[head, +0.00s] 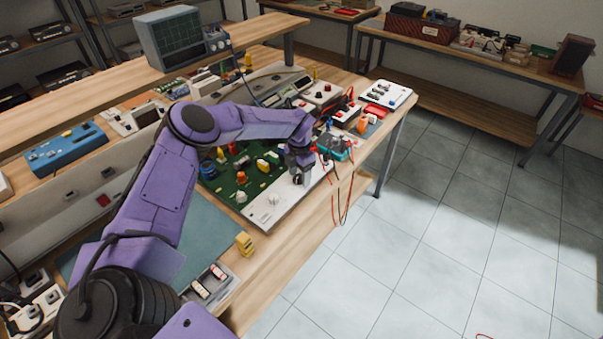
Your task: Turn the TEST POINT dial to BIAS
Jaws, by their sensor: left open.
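A green circuit board (225,184) with a pale front panel (258,215) lies on the wooden workbench. White knobs stand along it, one near the panel's left part (273,199) and another (241,196) at the board's left. The lettering is too small to read, so I cannot tell which control is the TEST POINT dial or where BIAS is. My left gripper (299,178) points down over the right part of the front panel. It is open, and its fingers hide what is directly beneath. I cannot tell whether it touches a knob. My right gripper is out of view.
A teal meter (335,146) with red and black leads stands just right of the gripper; leads hang over the bench edge. A yellow block (245,244) and a grey tray (222,287) lie nearer. A green-screened oscilloscope (172,45) stands on the shelf.

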